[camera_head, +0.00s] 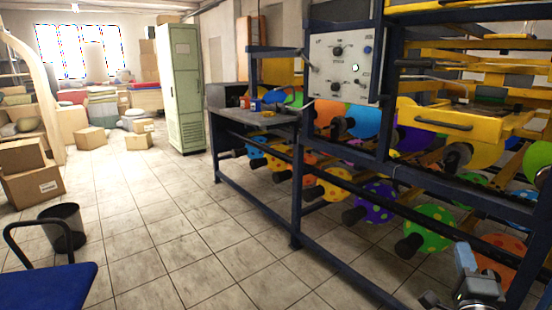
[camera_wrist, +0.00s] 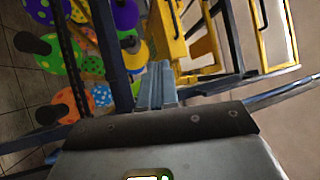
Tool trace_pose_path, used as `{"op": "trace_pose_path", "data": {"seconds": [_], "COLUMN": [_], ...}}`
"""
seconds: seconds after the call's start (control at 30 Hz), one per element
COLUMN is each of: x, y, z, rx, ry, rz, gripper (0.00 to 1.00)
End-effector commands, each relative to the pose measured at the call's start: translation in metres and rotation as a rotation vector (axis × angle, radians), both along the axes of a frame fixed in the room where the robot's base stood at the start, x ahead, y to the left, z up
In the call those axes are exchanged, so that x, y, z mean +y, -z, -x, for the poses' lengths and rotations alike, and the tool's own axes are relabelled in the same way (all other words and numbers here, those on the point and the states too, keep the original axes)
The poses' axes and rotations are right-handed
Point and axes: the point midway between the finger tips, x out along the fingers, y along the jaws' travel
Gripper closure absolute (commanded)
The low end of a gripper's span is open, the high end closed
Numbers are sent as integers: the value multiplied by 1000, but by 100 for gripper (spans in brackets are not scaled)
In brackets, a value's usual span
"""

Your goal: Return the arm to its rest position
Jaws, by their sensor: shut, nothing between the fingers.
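My gripper (camera_wrist: 157,70) shows in the wrist view, with its two grey fingers together and nothing between them. It points toward the balloon printing machine's dark blue frame and yellow parts, and the wrist view is turned on its side. In the head view a grey part of my arm (camera_head: 478,284) shows at the bottom right, in front of the machine's lower rail. The rest of the arm is outside the head view. I cannot tell from these frames whether my gripper touches anything.
The balloon printing machine (camera_head: 393,172) fills the right side, with colourful balloons and a control panel (camera_head: 340,66). A grey side table (camera_head: 258,118) adjoins it. A blue chair (camera_head: 48,287), black bin (camera_head: 66,228) and boxes (camera_head: 32,184) stand left. The tiled floor between is clear.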

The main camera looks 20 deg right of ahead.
Motion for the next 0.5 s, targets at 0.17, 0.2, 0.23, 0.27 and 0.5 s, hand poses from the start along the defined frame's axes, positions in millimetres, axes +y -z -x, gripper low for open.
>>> {"op": "trace_pose_path", "data": {"seconds": [0.17,0.2,0.23,0.27,0.5], "x": [51,62,71,79,148], "y": [28,33,37,40,58], "z": [51,63,72,81,156], "rx": [213,258,289,320,540], "ry": [-48,-60,-70,-81,-177], "rz": [233,285,322,361,651], "gripper": [100,100,100,100,100]}}
